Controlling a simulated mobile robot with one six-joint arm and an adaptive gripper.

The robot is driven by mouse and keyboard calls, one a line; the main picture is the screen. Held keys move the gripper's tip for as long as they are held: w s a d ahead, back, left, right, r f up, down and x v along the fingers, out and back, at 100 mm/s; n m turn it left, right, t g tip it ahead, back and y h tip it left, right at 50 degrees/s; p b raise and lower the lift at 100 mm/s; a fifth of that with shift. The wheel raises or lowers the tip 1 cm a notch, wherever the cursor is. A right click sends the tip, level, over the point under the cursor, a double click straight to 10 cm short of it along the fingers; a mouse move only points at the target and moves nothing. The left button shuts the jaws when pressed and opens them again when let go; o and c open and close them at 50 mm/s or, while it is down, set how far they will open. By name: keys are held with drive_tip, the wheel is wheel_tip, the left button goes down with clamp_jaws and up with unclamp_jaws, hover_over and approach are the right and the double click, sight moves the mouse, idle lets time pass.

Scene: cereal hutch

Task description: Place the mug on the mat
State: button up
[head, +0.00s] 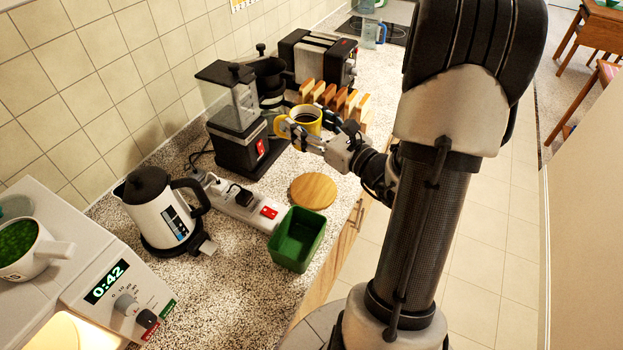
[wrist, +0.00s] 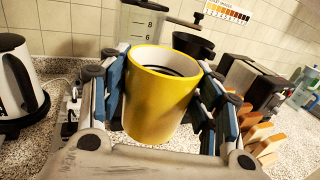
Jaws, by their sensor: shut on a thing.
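A yellow mug (head: 308,118) with dark liquid in it is held upright by my gripper (head: 299,134) in the head view. In the wrist view the yellow mug (wrist: 158,98) sits between the two blue-padded fingers of my gripper (wrist: 162,100), which are shut on it. The mat, a round wooden disc (head: 313,191), lies bare on the speckled counter, nearer the camera than the mug. The mug appears raised above the counter; its exact height is hard to tell.
A green bin (head: 297,240) stands close to the mat. A power strip (head: 238,203), white kettle (head: 163,212) and coffee maker (head: 236,125) are to the left. Toast slices (head: 340,101) in a row and a toaster (head: 318,60) are behind the mug.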

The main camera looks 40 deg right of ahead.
drive_tip(key=shift+d+r+h, duration=0.15)
drive_tip(key=shift+d+r, duration=0.1)
drive_tip(key=shift+d, duration=0.3)
drive_tip(key=shift+d+r+h, duration=0.15)
drive_tip(key=shift+d+r, duration=0.05)
drive_tip(key=shift+d, duration=0.3)
drive_tip(key=b, duration=0.7)
hover_over(315, 191)
wheel_tip(315, 191, down, 20)
drive_tip(key=shift+s+r, duration=0.1)
drive_tip(key=shift+r, duration=0.05)
drive_tip(key=o, duration=1)
drive_tip(key=shift+f, duration=0.25)
drive_tip(key=shift+c, duration=0.2)
drive_tip(key=shift+o, duration=0.8)
drive_tip(key=shift+r, duration=0.1)
